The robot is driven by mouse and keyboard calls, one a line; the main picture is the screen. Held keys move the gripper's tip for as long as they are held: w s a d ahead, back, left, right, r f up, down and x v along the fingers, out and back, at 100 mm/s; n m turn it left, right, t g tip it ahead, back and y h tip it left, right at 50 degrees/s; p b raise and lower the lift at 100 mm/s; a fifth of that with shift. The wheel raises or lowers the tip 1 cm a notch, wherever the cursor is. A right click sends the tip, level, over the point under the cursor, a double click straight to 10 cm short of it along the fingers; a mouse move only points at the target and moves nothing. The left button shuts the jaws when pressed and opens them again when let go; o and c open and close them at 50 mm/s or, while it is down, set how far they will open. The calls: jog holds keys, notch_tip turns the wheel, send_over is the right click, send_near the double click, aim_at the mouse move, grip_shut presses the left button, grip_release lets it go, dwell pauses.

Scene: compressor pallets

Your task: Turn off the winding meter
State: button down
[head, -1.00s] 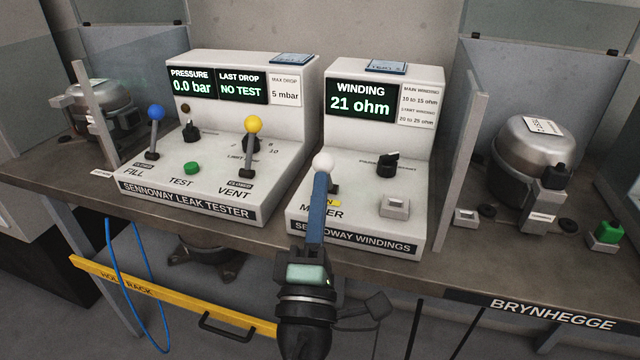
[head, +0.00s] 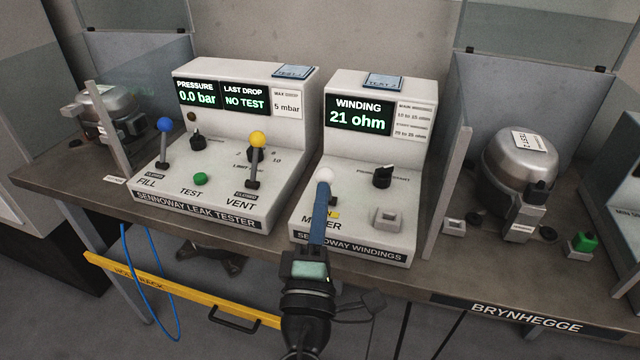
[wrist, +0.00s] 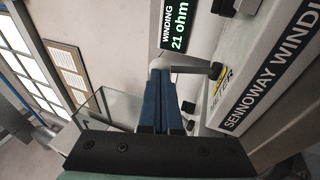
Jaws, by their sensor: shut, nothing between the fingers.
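The winding meter (head: 350,235) is a white box on the bench, its lit screen (head: 359,117) reading WINDING 21 ohm. Its lever has a white knob (head: 324,174) and stands above the METER label, which my fingers partly cover. A yellow tag (head: 335,214) by the lever is partly hidden. My gripper (head: 322,184) has its blue fingers shut and empty, with the tips right at the knob. In the wrist view the fingertips (wrist: 162,76) lie against or just beside the pale lever (wrist: 188,64); I cannot tell whether they touch.
A leak tester (head: 200,205) with blue and yellow levers stands left of the meter. A black selector knob (head: 382,178) and a grey socket (head: 388,217) are on the meter's right. A grey partition (head: 447,195) and a compressor (head: 518,165) stand further right.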

aim_at(331, 171)
jog(key=shift+w+d+r+m+g+p, duration=0.15)
jog(key=shift+w+r+g+p, duration=0.35)
jog(key=shift+p, duration=2.3)
jog(key=shift+w+d+r+m+g+p, duration=0.2)
jog(key=shift+r+g+p, duration=0.5)
jog(key=shift+p, duration=2.05)
jog(key=shift+w+d+r+m+g+p, duration=0.1)
jog(key=shift+w+r+g+p, duration=0.5)
jog(key=shift+p, duration=2.2)
jog(key=p, duration=0.2)
jog(key=g+p, duration=0.1)
jog(key=p, duration=0.1)
jog(key=shift+w+d+p, duration=0.1)
jog(key=shift+w+p, duration=0.2)
jog(key=w+g+p, duration=0.1)
jog(key=p, duration=0.2)
jog(key=shift+d+y, duration=0.15)
jog(key=shift+y, duration=0.25)
jog(key=w+p, duration=0.1)
jog(key=w+d+p, duration=0.1)
jog(key=w, duration=0.1)
jog(key=shift+w+d+r+g, duration=0.1)
jog(key=shift+w+g, duration=0.2)
jog(key=shift+w+r, duration=0.1)
jog(key=shift+r, duration=0.05)
jog(key=shift+r, duration=0.15)
